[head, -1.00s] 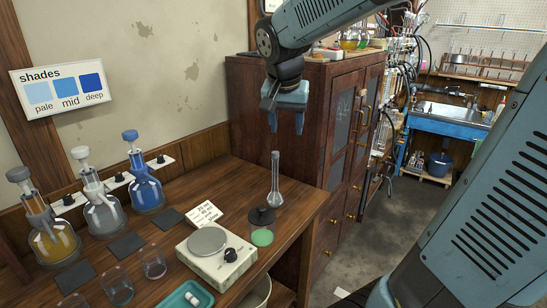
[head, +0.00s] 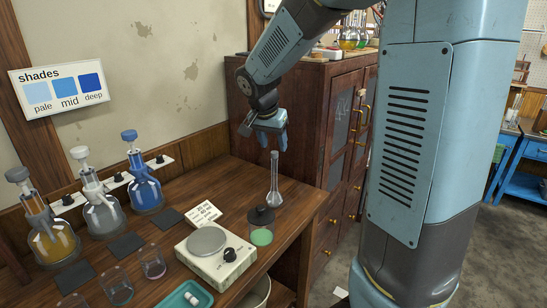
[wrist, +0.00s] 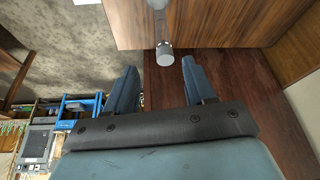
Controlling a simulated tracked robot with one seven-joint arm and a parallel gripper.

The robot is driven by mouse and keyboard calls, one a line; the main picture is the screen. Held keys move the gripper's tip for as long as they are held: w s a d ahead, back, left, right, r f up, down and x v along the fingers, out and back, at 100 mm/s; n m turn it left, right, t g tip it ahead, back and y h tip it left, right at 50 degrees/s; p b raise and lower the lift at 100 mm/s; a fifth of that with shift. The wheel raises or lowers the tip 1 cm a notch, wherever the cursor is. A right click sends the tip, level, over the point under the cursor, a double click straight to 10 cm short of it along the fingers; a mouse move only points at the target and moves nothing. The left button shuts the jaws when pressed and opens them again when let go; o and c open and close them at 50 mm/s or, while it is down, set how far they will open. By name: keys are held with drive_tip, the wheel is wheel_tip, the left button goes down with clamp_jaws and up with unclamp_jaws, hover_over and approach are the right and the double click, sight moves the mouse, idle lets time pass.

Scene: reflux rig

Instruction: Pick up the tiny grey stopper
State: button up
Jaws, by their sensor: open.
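The tiny grey stopper (head: 274,154) sits on top of the slim neck of a clear flask (head: 274,194), which stands upright near the right edge of the bench. My gripper (head: 271,146) is open and empty, just above the flask's top in the head view. In the wrist view the grey stopper (wrist: 165,54) shows as a pale round end just beyond the fingertips, roughly between them and apart from both. The two blue fingers (wrist: 158,72) are spread with a clear gap. The flask body lies partly out of the wrist frame.
A green-bottomed jar with a dark lid (head: 261,227) stands in front of the flask, beside a scale (head: 215,252). Several dispenser bottles (head: 105,212) line the wall. A wooden cabinet (head: 300,120) rises close behind the gripper. A teal tray (head: 180,302) lies at the front.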

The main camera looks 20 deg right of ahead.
sight(275, 152)
drive_tip(key=shift+w+x, duration=0.2)
drive_tip(key=shift+x, duration=1.25)
drive_tip(key=shift+w+x, duration=0.15)
drive_tip(key=shift+x, duration=1.3)
drive_tip(key=shift+a+r, duration=0.1)
drive_tip(key=shift+c, duration=0.4)
clamp_jaws()
